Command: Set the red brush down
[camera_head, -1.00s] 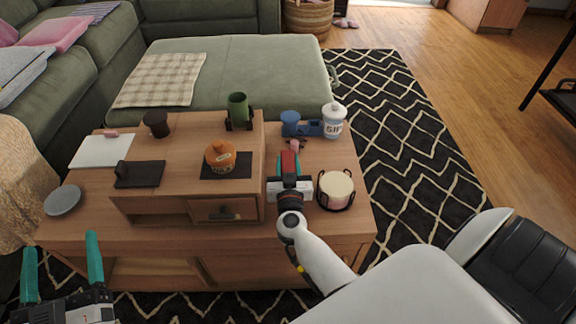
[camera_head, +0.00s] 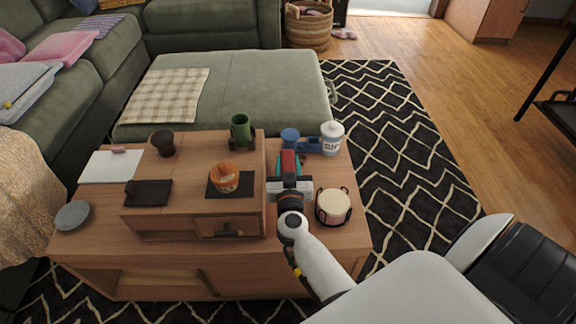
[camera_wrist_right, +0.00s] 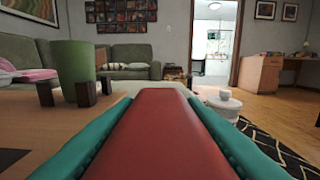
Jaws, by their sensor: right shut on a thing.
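The red brush (camera_head: 288,163) is between the teal fingers of my right gripper (camera_head: 289,170), over the right part of the wooden table (camera_head: 330,240). It fills the middle of the right wrist view (camera_wrist_right: 165,135), with a teal finger along each side. The gripper is shut on it. I cannot tell whether the brush touches the tabletop. My left gripper is out of view.
A candle in a black holder (camera_head: 333,206) stands just right of my right gripper. A blue tape dispenser (camera_head: 308,145) and a white jar (camera_head: 332,138) stand behind. An orange pumpkin jar (camera_head: 224,178) and a green cup (camera_head: 240,128) stand on the raised shelf to the left.

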